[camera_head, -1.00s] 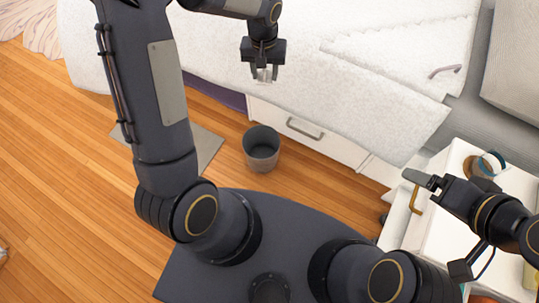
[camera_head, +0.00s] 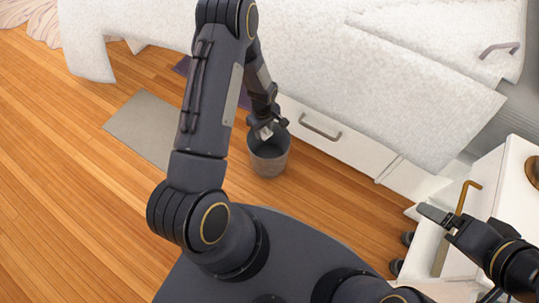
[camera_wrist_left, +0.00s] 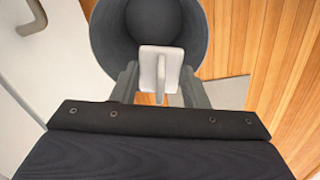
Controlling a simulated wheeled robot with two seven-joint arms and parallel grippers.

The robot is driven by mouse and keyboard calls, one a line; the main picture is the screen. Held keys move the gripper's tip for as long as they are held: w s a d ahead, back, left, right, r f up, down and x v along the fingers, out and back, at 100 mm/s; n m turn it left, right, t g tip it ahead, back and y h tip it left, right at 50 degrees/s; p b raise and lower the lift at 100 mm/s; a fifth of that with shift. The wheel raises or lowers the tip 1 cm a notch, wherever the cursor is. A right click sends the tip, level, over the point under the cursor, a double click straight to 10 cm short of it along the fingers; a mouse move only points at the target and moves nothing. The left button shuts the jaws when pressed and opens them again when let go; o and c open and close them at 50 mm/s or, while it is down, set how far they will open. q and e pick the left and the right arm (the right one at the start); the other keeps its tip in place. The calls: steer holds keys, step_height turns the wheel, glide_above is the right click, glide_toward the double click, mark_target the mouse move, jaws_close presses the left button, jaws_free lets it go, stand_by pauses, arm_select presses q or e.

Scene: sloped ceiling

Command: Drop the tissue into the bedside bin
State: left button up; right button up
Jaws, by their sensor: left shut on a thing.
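The grey bedside bin (camera_head: 269,163) stands upright on the floor beside the bed. Whether the tissue is below the rim I cannot tell. My right gripper (camera_head: 436,216) is off to the right by the nightstand; its jaw opening is unclear.
The bed with a white cover (camera_head: 390,85) and a drawer front (camera_head: 312,136) lies behind the bin. A white nightstand (camera_head: 516,185) with a brass handle stands at the right.

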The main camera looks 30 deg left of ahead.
arm_select(q)
steer(key=shift+f+b, duration=1.65)
steer(key=shift+f, duration=1.05)
steer(key=o, duration=1.2)
step_height(320, 180, up, 7)
steer(key=p, duration=0.3)
steer(key=shift+r, duration=0.45)
